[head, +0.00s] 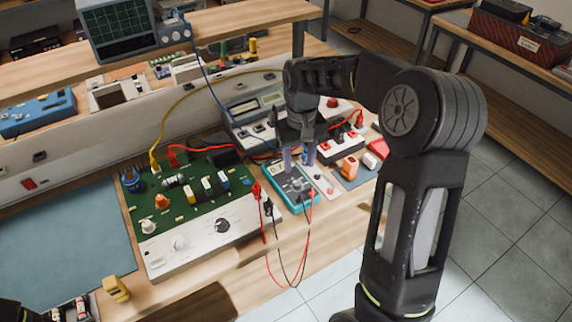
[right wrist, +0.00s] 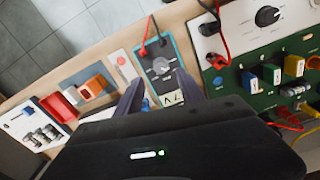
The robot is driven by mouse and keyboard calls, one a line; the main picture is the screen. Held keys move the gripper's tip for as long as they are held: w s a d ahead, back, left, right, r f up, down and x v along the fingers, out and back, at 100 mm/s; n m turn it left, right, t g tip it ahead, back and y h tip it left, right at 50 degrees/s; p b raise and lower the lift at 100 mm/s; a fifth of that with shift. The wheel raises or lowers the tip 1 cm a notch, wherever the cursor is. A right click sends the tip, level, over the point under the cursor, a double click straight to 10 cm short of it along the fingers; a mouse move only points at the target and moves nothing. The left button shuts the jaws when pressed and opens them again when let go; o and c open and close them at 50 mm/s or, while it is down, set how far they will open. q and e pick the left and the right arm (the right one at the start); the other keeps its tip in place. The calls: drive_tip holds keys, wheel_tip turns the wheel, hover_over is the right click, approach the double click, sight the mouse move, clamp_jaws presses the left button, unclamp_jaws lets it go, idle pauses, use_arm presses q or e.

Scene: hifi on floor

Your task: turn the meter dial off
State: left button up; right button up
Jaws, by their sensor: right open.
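The meter is a teal-edged multimeter (head: 303,207) with a grey face, lying at the front of the bench right of the green board. In the right wrist view, its round grey dial (right wrist: 161,66) shows with a pale pointer mark, and its small display (right wrist: 172,98) is nearer the gripper. My right gripper (head: 298,158) is open and empty, pointing down above the meter's display end. In the right wrist view, its two fingers (right wrist: 159,92) stand either side of the meter, with the dial ahead between them. I cannot tell the exact gap to the meter. My left gripper is not clearly in view.
Red and black leads (head: 268,235) run from the meter and hang over the front edge. A green circuit board (head: 190,188) with a white knob panel (head: 200,240) stands left. Small modules (head: 350,166) lie right. A blue mat (head: 65,240) is clear.

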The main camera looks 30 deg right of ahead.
sight(298, 183)
drive_tip(key=shift+w, duration=0.35)
drive_tip(key=shift+s+r, duration=0.15)
drive_tip(key=shift+s, duration=0.15)
drive_tip(key=shift+w+f+p, duration=0.1)
drive_tip(key=shift+f+p, duration=0.6)
drive_tip(key=shift+f, duration=3.3)
drive_tip(key=shift+c, duration=0.4)
clamp_jaws()
